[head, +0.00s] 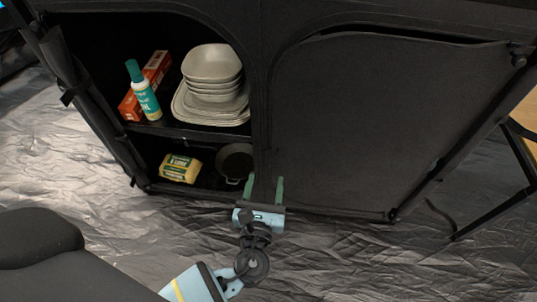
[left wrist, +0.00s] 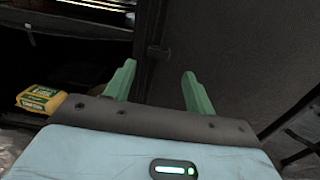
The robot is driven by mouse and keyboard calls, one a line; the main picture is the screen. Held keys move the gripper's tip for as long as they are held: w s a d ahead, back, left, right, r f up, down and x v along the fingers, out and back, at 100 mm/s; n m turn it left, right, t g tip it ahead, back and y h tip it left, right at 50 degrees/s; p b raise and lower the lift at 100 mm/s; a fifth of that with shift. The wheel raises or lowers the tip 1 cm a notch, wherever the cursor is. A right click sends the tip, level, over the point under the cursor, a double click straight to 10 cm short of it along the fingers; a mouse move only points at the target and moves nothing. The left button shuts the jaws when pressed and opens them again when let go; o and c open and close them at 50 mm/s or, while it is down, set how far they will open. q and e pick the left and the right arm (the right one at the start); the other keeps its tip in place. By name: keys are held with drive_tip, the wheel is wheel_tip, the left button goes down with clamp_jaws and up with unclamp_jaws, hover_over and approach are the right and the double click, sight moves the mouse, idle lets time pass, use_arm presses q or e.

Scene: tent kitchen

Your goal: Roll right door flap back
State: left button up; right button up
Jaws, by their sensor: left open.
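The right door flap (head: 385,120) is a black fabric panel that hangs down over the right half of the black cabinet. It also shows in the left wrist view (left wrist: 235,50). My left gripper (head: 265,182) is open and empty in front of the cabinet, at the lower left edge of the flap near the middle post. In the left wrist view its two green fingers (left wrist: 158,85) stand apart, with the post and the flap's edge behind them. I cannot tell whether a finger touches the fabric. My right gripper is not in view.
The left half of the cabinet is open. Its shelf holds stacked bowls and plates (head: 212,85), a green-capped bottle (head: 145,95) and a red box (head: 155,70). A yellow package (head: 180,168) and a dark pan (head: 235,160) lie below. A table leg (head: 490,212) stands at right.

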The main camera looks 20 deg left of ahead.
sight(270, 157)
use_arm(q)
drive_tip(key=b+x, duration=0.2)
drive_tip(key=x, duration=0.4)
drive_tip(key=shift+w+f, duration=0.15)
drive_tip(key=shift+w+a, duration=0.25)
drive_tip(key=shift+w, duration=0.4)
drive_tip(key=c, duration=1)
clamp_jaws()
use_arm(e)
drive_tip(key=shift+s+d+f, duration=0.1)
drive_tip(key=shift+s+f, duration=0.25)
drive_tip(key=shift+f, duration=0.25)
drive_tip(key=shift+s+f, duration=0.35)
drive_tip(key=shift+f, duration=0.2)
